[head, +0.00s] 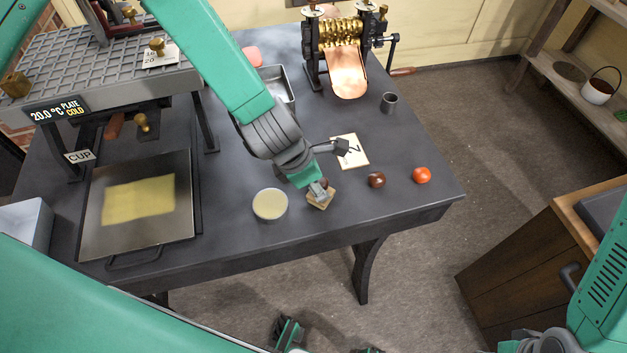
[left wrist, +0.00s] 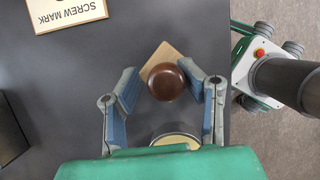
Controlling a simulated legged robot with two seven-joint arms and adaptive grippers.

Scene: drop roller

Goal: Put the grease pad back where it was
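The likely grease pad is a tan square block (head: 321,199) with a round brown knob on top, near the table's front edge. In the left wrist view the brown knob (left wrist: 166,82) covers most of the tan block. My left gripper (head: 318,187) is over it, its fingers apart on either side of the knob (left wrist: 160,80). A gap shows at the left finger; whether the right finger touches is unclear. A round tin of pale yellow grease (head: 270,205) stands just left of the block, partly hidden by my gripper in the wrist view (left wrist: 176,140).
A brass roller machine (head: 342,45) and small grey cup (head: 389,102) stand behind.

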